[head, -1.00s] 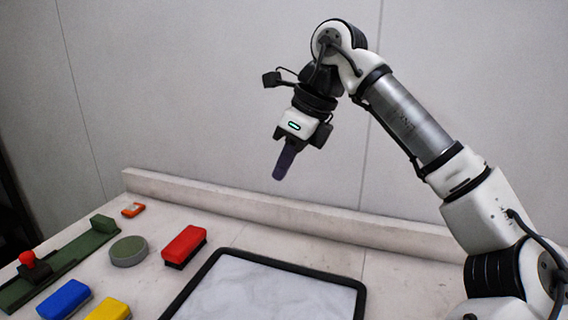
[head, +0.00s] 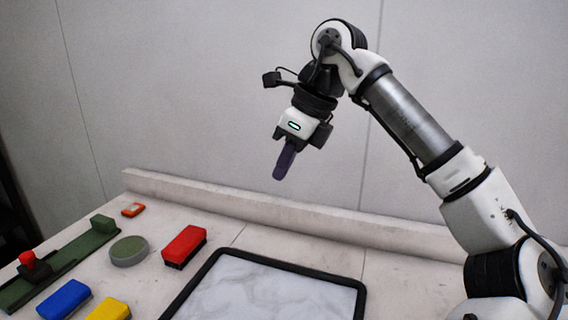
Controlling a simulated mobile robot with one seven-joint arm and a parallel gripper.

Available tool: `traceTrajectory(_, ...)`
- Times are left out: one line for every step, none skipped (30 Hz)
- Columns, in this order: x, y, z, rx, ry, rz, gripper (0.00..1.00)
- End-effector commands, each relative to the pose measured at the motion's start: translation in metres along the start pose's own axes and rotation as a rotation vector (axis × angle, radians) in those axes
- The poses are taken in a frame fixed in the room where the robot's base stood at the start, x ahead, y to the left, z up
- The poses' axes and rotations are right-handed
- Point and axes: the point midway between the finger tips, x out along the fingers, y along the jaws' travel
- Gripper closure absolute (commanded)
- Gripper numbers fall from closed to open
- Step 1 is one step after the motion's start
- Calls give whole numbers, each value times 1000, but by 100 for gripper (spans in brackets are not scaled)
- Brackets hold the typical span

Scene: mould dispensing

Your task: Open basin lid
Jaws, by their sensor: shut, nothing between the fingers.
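My gripper (head: 281,174) hangs in the air in front of the back wall, high above the worktop, pointing down and slightly left. Its dark fingers are together, with nothing seen between them. It touches nothing. No basin with a lid can be clearly made out. I cannot tell whether that top is a lid.
A black-framed marble-patterned panel (head: 361,303) lies at front centre. Left of it are red (head: 185,244), blue (head: 65,298) and yellow (head: 109,309) blocks, a small orange item (head: 133,209) and a green rail (head: 72,252) with a red knob (head: 27,258). A raised ledge (head: 290,216) runs along the back.

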Motion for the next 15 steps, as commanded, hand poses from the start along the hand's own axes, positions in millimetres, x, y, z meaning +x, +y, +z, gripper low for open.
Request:
traceTrajectory(0,0,0,0,0,0,100)
traceTrajectory(0,0,0,0,0,0,100)
traceTrajectory(0,0,0,0,0,0,100)
traceTrajectory(0,0,0,0,0,0,100)
traceTrajectory(0,0,0,0,0,0,98)
traceTrajectory(0,0,0,0,0,0,93)
traceTrajectory(0,0,0,0,0,0,89)
traceTrajectory(0,0,0,0,0,0,85)
traceTrajectory(0,0,0,0,0,0,80)
traceTrajectory(0,0,0,0,0,0,76)
traceTrajectory(0,0,0,0,0,0,72)
traceTrajectory(0,0,0,0,0,0,67)
traceTrajectory(0,0,0,0,0,0,66)
traceTrajectory(0,0,0,0,0,0,66)
traceTrajectory(0,0,0,0,0,0,66)
